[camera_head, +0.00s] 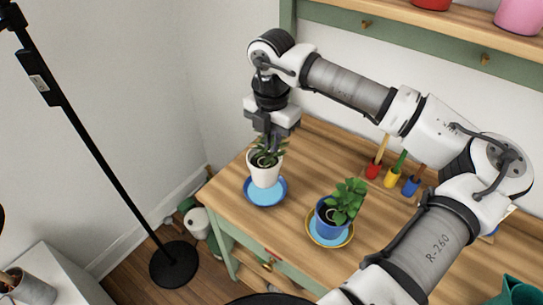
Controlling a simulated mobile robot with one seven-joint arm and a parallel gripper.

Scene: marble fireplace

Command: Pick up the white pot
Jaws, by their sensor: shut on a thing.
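The white pot (264,175) with a green plant stands upright at or just over a blue saucer (264,198) near the left end of the wooden table; I cannot tell whether it touches the saucer. My gripper (272,143) points down from above and is shut on the white pot at its far rim side. The plant's leaves partly hide the fingertips and the exact contact.
A blue pot (329,219) with a leafy plant stands on a yellow-rimmed saucer (347,236) to the right. Several colourful tools (391,179) stand at the back. A shelf (400,35) runs above the table (298,180). A black lamp pole (95,153) stands left.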

